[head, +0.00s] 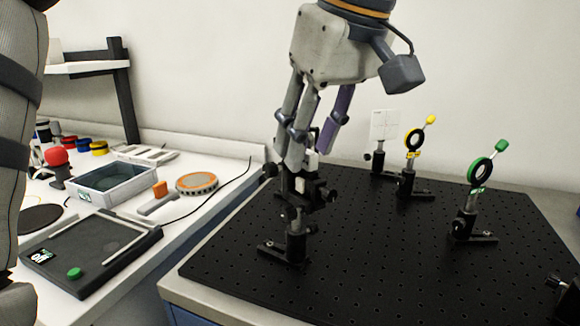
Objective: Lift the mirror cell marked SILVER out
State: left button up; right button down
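My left gripper (308,160) points down over a black post mount (302,196) on the near left part of the breadboard. Its fingertips are at the top of this mount, beside a small pale part. I cannot tell whether they are apart from it or closed on it. The fingers hide most of what the mount holds, and no SILVER label can be read. Two ring holders stand farther right, one with a yellow tag and knob (413,140), one with a green tag and knob (480,170). My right gripper is not in view.
The black breadboard (370,270) has free room in front and in the middle. A white card on a post (384,126) stands at the back. On the left bench are a grey bin (118,186), an orange-topped disc (197,183) and a dark tray with a green button (120,262).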

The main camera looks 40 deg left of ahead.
pick_arm(q)
jog(key=shift+w+a+f, duration=0.2)
jog(key=shift+a+f, duration=0.15)
jog(key=shift+f, duration=0.1)
jog(key=shift+s+d+r, duration=0.1)
jog(key=shift+s+d, duration=0.1)
jog(key=shift+s, duration=0.05)
jog(key=shift+d, duration=0.15)
jog(key=c, duration=0.3)
jog(key=shift+w, duration=0.1)
grip_shut()
